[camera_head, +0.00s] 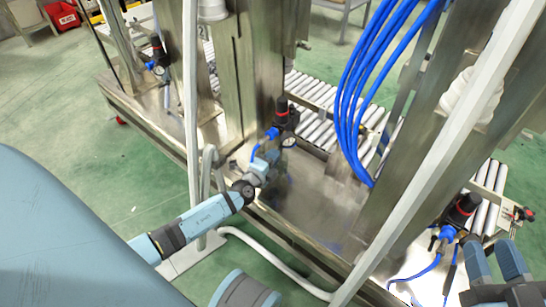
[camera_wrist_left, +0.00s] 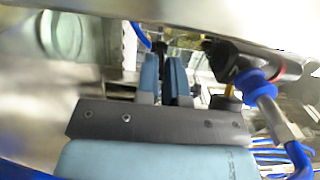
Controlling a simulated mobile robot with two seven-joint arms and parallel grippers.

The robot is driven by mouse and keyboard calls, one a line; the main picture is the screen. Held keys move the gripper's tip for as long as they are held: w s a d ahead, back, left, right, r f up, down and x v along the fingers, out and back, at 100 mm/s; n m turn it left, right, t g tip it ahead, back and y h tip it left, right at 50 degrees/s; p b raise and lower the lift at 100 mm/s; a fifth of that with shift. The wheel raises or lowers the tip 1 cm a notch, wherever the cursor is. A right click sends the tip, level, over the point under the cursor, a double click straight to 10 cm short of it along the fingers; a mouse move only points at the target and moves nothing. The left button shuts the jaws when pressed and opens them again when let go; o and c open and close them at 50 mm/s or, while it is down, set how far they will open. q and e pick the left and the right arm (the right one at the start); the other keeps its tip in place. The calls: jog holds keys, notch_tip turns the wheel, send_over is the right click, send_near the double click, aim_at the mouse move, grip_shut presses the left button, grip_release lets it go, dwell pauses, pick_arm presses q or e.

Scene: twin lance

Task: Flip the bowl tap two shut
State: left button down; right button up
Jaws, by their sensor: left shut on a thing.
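The middle valve unit, which I take to be bowl tap two, has a black body with a red ring (camera_head: 283,112) and a blue fitting. It stands on the steel machine base; in the left wrist view a black tap body (camera_wrist_left: 262,68) with a blue collar and a yellow part shows right of my fingers. My left gripper (camera_head: 266,163) reaches to just below this unit. Its fingers (camera_wrist_left: 168,80) are close together around a small dark part, mostly hidden, likely the tap's handle. My right gripper (camera_head: 496,262) has its fingers apart at the lower right.
Similar black-and-red units stand at the far left (camera_head: 158,55) and lower right (camera_head: 463,212). Blue hoses (camera_head: 362,90) hang at centre right. Steel columns (camera_head: 252,75) and pale diagonal pipes (camera_head: 430,150) hem in my arms. A roller conveyor (camera_head: 318,125) runs behind. Green floor (camera_head: 100,135) is open at left.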

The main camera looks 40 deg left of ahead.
pick_arm(q)
jog(key=shift+w+r+m+h, duration=0.2)
jog(key=shift+m+h, duration=0.2)
jog(key=shift+h, duration=0.1)
jog(key=shift+a+h, duration=0.15)
jog(key=shift+h, duration=0.25)
jog(key=shift+s+a+f+m, duration=0.1)
jog(key=shift+f+m, duration=0.05)
jog(key=shift+m, duration=0.15)
jog(key=c, duration=1.2)
grip_release()
jog(key=shift+c, duration=0.2)
